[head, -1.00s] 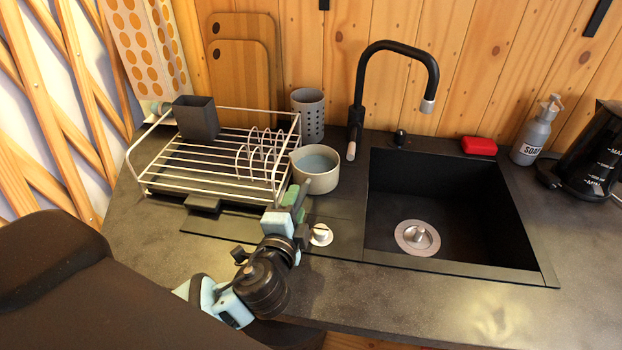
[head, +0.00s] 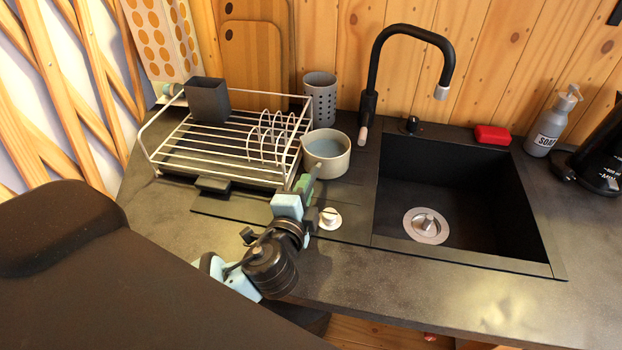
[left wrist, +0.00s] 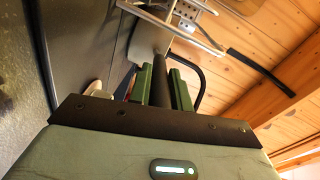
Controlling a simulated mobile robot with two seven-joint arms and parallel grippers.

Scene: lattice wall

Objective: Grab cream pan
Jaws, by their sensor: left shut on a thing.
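The cream pan (head: 327,166) stands upright on the dark counter, right of the dish rack and left of the sink. It is a small round pot with a cream outside and a grey-blue inside. My left gripper (head: 304,184) is at its near side, shut on its handle. In the left wrist view a dark handle (left wrist: 161,78) lies between the green fingers of my left gripper (left wrist: 163,84), and part of the pan (left wrist: 151,38) shows beyond. My right gripper is in neither view.
A wire dish rack (head: 215,155) stands close left of the pan. A grey perforated holder (head: 320,98) is behind it, and the black faucet (head: 366,105) rises to the right. The sink (head: 455,190) is empty. A round knob (head: 330,218) is near my gripper.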

